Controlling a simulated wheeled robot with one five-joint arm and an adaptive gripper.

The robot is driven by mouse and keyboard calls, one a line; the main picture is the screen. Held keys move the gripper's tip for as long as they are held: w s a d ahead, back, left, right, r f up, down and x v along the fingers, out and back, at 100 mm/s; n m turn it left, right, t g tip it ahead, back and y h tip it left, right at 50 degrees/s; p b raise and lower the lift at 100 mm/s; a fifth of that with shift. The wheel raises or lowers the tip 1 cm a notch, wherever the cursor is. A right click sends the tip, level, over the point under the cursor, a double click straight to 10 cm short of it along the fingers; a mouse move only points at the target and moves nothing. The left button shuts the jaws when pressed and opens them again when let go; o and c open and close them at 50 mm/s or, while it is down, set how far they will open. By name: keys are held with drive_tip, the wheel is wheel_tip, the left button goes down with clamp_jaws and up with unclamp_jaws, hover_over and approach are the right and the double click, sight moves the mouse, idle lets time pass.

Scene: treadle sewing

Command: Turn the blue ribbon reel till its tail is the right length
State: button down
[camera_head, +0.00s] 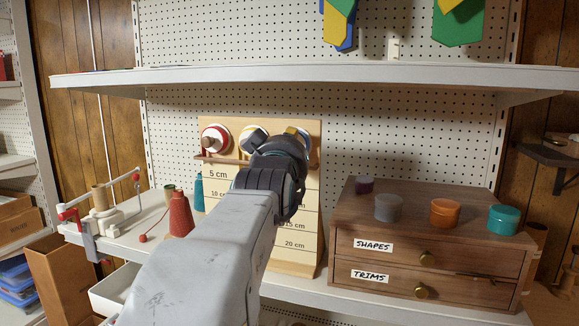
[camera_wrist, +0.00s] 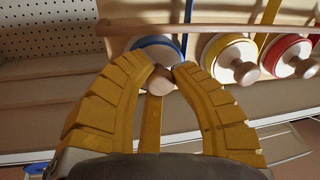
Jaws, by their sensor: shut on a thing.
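The blue ribbon reel (camera_wrist: 158,44) is at the left in the upside-down wrist view, with a round wooden knob (camera_wrist: 158,80) on its face. My gripper (camera_wrist: 168,67) has its yellow fingers closed around that knob. The blue tail (camera_wrist: 188,12) runs past the wooden rail, and its end is out of view. In the head view my arm hides most of the blue reel and its tail. The wooden board (camera_head: 291,243) there carries marks including 5 cm, 15 cm and 20 cm.
A yellow reel (camera_wrist: 222,52) and a red reel (camera_wrist: 285,56) with knobs sit beside the blue one. A wooden rail (camera_wrist: 230,30) crosses close to them. A drawer chest (camera_head: 395,260) stands to the right, a red thread cone (camera_head: 181,216) to the left. A shelf (camera_head: 330,75) overhangs the board.

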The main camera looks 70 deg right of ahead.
drive_tip(key=m+b, duration=0.1)
drive_tip(key=b, duration=0.1)
drive_tip(key=shift+f+b, duration=0.1)
drive_tip(key=shift+b, duration=0.2)
drive_tip(key=shift+r, duration=0.25)
drive_tip(key=c, duration=1.3)
unclamp_jaws()
drive_tip(key=shift+s, duration=0.1)
drive_tip(key=shift+c, duration=0.2)
drive_tip(key=shift+f, duration=0.1)
drive_tip(key=s+a, duration=0.2)
drive_tip(key=a, duration=1)
drive_tip(key=shift+f, duration=0.3)
drive_tip(key=shift+o, duration=0.2)
drive_tip(key=shift+s, duration=0.1)
